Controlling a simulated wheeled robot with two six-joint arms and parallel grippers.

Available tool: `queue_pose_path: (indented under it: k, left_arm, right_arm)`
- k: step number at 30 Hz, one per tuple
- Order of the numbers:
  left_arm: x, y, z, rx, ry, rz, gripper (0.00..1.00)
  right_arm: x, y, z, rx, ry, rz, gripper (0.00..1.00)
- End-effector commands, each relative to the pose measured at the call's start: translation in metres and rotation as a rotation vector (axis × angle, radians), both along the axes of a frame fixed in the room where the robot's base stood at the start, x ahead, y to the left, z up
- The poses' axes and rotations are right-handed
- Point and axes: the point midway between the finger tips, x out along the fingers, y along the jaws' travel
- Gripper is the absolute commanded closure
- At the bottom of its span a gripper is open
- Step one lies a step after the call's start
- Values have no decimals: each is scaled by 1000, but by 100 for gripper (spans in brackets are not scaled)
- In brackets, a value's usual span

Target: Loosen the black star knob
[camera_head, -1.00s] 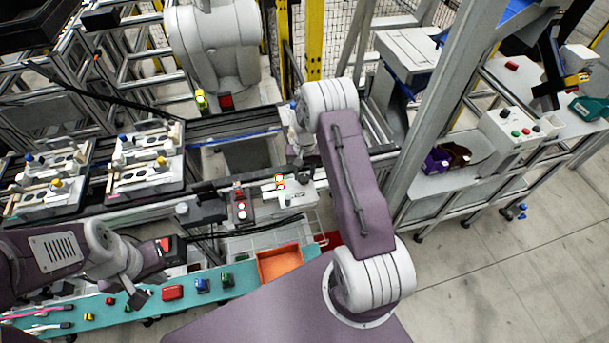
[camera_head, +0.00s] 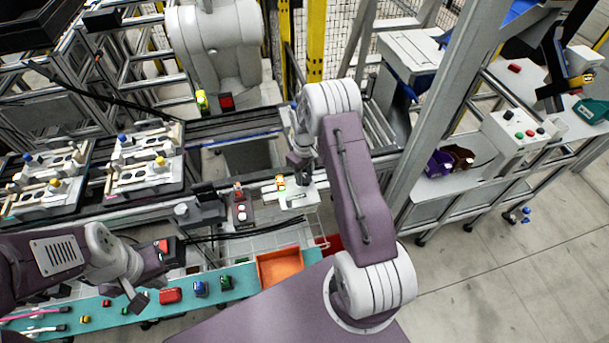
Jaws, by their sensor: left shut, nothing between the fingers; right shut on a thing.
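My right gripper (camera_head: 301,170) reaches down from the raised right arm over a small white fixture block (camera_head: 299,200) at the middle of the line. It is shut on a small dark part above the block, which I take for the black star knob. The knob's star outline is hidden by the fingers and too small to make out. My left gripper (camera_head: 138,301) is shut and empty, low at the left over the teal conveyor belt (camera_head: 240,283), away from the fixture.
A dark button box (camera_head: 240,208) stands just left of the fixture block. An orange tray (camera_head: 281,267) and several small coloured parts lie on the belt. Black pallets with white fixtures (camera_head: 145,168) stand at the left. A grey upright post (camera_head: 436,105) rises right of my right arm.

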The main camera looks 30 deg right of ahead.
Motion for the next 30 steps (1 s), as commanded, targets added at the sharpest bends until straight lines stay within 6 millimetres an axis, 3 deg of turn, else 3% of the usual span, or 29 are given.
queue_pose_path:
  k: [19,20,22,30]
  left_arm:
    - [0,0,-1,0,0,0,100]
    - [0,0,-1,0,0,0,100]
    - [0,0,-1,0,0,0,100]
    - [0,0,-1,0,0,0,100]
  right_arm:
    - [0,0,1,-1,-1,49,100]
    - [0,0,1,-1,-1,49,60]
    - [0,0,1,-1,-1,49,41]
    - [0,0,0,0,0,49,41]
